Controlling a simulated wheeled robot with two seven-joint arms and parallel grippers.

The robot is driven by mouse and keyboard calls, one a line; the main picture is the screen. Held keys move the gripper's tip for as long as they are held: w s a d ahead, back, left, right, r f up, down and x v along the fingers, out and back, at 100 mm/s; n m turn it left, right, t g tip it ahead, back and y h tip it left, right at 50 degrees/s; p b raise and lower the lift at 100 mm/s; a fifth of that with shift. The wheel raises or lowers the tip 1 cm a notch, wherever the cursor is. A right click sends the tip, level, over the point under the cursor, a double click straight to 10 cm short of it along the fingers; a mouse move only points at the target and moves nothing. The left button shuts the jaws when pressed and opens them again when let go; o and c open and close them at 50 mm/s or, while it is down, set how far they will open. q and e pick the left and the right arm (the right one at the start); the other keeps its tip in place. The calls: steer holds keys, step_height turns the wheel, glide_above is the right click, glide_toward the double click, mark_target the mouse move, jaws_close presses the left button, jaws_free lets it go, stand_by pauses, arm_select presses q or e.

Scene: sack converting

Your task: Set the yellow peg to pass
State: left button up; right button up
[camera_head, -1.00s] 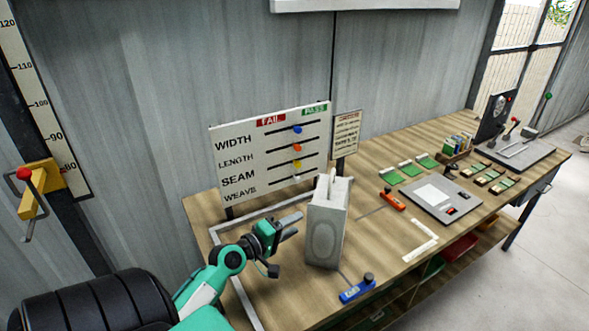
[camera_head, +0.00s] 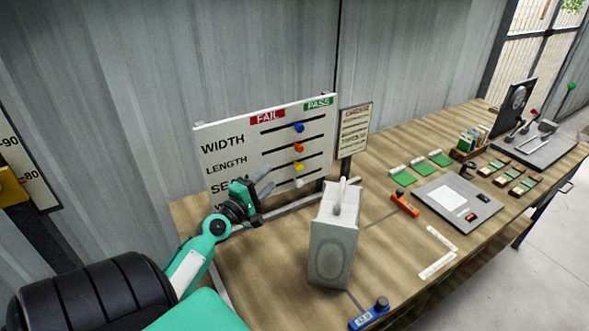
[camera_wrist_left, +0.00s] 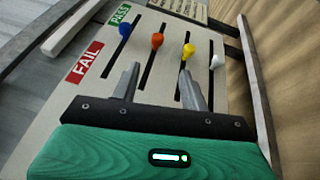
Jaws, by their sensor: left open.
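The yellow peg (camera_head: 298,167) sits on the third slot, SEAM, of the white board (camera_head: 222,138), somewhat past mid-slot toward the green PASS label (camera_head: 318,102). The red FAIL label (camera_head: 267,117) is at the left. My left gripper (camera_head: 268,180) is open and empty in front of the board, to the lower left of the peg. In the left wrist view, the yellow peg (camera_wrist_left: 189,50) shows just beyond the right fingertip of my left gripper (camera_wrist_left: 160,70). The orange peg (camera_wrist_left: 157,41) shows beyond the gap between the fingers. My right gripper is out of view.
The blue peg (camera_head: 299,127) is above, on WIDTH; the white peg (camera_wrist_left: 217,61) is on the last slot. A notice (camera_head: 354,128) stands beside the board. A blue tool (camera_head: 369,314) and orange tool (camera_head: 404,204) lie on the bench.

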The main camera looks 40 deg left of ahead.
arm_select(q)
steer(key=b, duration=0.6)
glide_toward(298, 165)
steer(key=w+a+p, duration=0.1)
steer(key=w+p, duration=0.2)
steer(key=w, duration=0.6)
steer(key=shift+a, duration=0.15)
steer(key=shift+f, duration=0.1)
